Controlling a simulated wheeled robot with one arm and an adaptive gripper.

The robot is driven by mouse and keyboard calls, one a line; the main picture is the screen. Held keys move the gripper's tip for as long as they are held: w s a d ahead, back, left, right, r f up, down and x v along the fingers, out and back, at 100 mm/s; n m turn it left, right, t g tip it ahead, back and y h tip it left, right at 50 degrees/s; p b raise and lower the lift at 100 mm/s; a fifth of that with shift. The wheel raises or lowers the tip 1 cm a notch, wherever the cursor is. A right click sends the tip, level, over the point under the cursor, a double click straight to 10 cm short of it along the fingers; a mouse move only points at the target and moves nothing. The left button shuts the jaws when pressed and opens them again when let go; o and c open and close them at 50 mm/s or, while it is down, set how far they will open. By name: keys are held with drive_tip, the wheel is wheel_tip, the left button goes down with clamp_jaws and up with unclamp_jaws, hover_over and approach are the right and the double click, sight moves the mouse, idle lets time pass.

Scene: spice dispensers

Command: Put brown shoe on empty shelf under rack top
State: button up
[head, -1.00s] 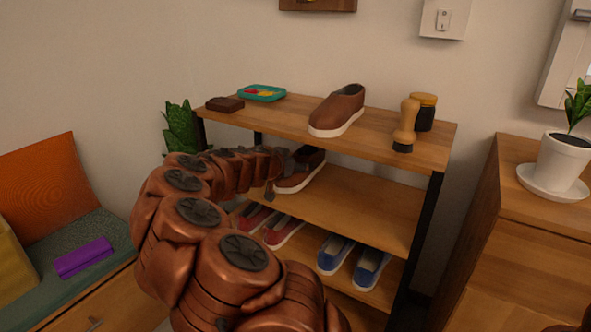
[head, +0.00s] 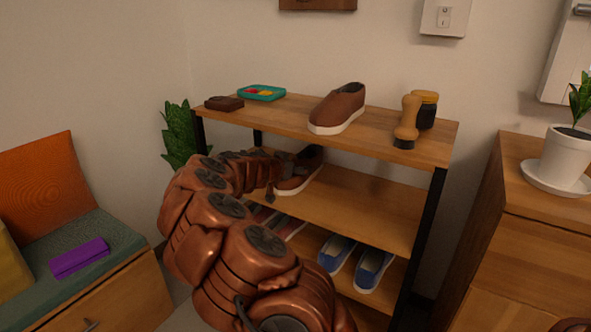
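One brown shoe (head: 338,108) with a white sole sits on the wooden rack top (head: 381,127). A second brown shoe (head: 300,176) is at the left part of the shelf under the rack top (head: 372,205), its near end pointing down-left. My gripper (head: 277,174) is at the left side of this second shoe, with dark fingers close to or touching it. The fingers are small and partly hidden by my arm, so I cannot tell whether they grip the shoe. The rest of that shelf to the right is bare.
Blue shoes (head: 370,268) and partly covered red shoes (head: 290,228) stand on the lower shelf. A brush (head: 407,122), a dark jar (head: 427,110), a teal tray (head: 262,93) and a brown block (head: 224,103) are on the rack top. A cabinet (head: 545,235) stands right, a bench (head: 120,248) left.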

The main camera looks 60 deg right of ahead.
drive_tip(key=shift+f, duration=0.1)
drive_tip(key=o, duration=1.3)
drive_tip(key=shift+r, duration=0.25)
drive_tip(key=shift+p+v, duration=1.55)
drive_tip(key=shift+v, duration=4.4)
drive_tip(key=shift+s+a, duration=0.1)
drive_tip(key=shift+s, duration=0.05)
